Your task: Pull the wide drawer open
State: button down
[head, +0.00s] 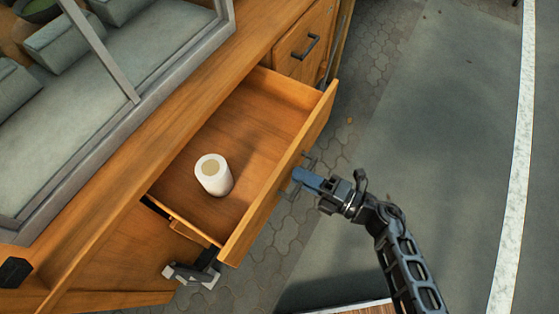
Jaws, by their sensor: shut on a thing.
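The wide drawer (284,184) of the wooden cabinet stands pulled well out, with its inside in view. A white roll with a tan end (213,175) stands inside the drawer, near its left part. My gripper (299,172) is at the outer face of the drawer front, near its middle, shut on the drawer's handle. The handle is mostly hidden by the fingers and the drawer front.
A smaller closed drawer with a dark handle (305,46) is at the top right of the cabinet. A grey-framed glass case (120,70) stands on the cabinet top. A grey metal bracket (192,274) shows below the drawer's near corner. Paving (440,120) on the right is clear.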

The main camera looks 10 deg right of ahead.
jog(key=v, duration=0.8)
jog(key=c, duration=1.1)
grip_release()
jog(key=shift+b+v, duration=0.8)
jog(key=shift+v, duration=3.1)
jog(key=shift+f, duration=0.1)
jog(key=s+r+m+t+h, duration=0.1)
jog(key=s+r+m+h, duration=0.3)
jog(key=m, duration=0.5)
jog(key=s+r+m+t+h, duration=0.1)
jog(key=s+r+m+h, duration=0.4)
jog(key=s+r+m, duration=0.3)
jog(key=s+r+m+t+h, duration=0.1)
jog(key=s+r+m+h, duration=0.4)
jog(key=s+r+m, duration=0.2)
jog(key=shift+s+a+r+m+t, duration=0.1)
jog(key=shift+a+r+m+t, duration=0.1)
jog(key=shift+r+m, duration=0.7)
jog(key=shift+a+r+m+t, duration=0.2)
jog(key=shift+r+m, duration=0.25)
jog(key=shift+m, duration=0.85)
